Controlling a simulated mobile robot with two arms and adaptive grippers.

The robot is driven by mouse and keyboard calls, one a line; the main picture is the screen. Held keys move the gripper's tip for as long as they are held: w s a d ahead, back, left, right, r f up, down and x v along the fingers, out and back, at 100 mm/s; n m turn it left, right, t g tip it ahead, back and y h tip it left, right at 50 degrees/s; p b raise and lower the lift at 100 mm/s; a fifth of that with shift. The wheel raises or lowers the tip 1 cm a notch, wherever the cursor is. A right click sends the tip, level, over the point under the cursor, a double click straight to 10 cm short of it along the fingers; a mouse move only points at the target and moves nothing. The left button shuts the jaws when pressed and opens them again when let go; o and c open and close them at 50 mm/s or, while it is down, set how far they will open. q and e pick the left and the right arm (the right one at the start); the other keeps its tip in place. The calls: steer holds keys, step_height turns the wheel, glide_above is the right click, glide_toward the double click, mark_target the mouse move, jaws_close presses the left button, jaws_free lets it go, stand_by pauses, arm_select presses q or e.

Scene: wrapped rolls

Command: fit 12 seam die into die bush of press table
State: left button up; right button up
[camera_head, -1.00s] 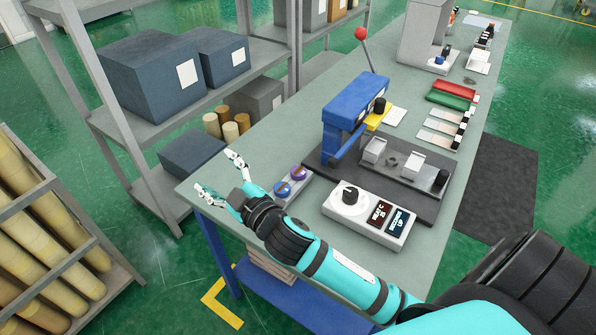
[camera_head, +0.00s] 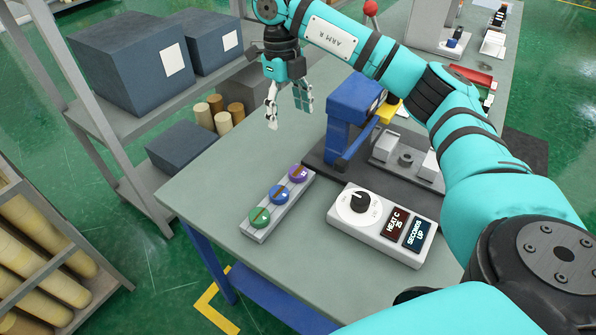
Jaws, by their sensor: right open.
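My right gripper (camera_head: 288,113) is open and empty, fingers pointing down, above the table behind the rack. A grey ring (camera_head: 405,160), which looks like the die bush, is on the dark plate beside the blue press (camera_head: 350,115). My right arm hides part of that plate. My left gripper is out of view.
A white control box (camera_head: 380,225) with a black dial and two displays stands in front of the press. A shelf with dark boxes (camera_head: 145,65) and several short rolls is at the left. The grey table top (camera_head: 225,165) left of the rack is clear.

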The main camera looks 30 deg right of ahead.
step_height(320, 180, down, 5)
steer(key=s, duration=0.1)
steer(key=p, duration=0.1)
glide_above(298, 171)
steer(key=f, duration=0.6)
steer(key=shift+w+a+f, duration=0.1)
steer(key=shift+w+a, duration=0.15)
steer(key=shift+w, duration=0.05)
steer(key=f+p, duration=0.1)
steer(key=f, duration=0.1)
steer(key=f+p, duration=0.1)
steer(key=f, duration=0.1)
steer(key=shift+s+d+f, duration=0.2)
steer(key=shift+f, duration=0.6)
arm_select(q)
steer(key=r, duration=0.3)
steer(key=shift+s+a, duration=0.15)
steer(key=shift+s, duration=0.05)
arm_select(e)
jaws_close()
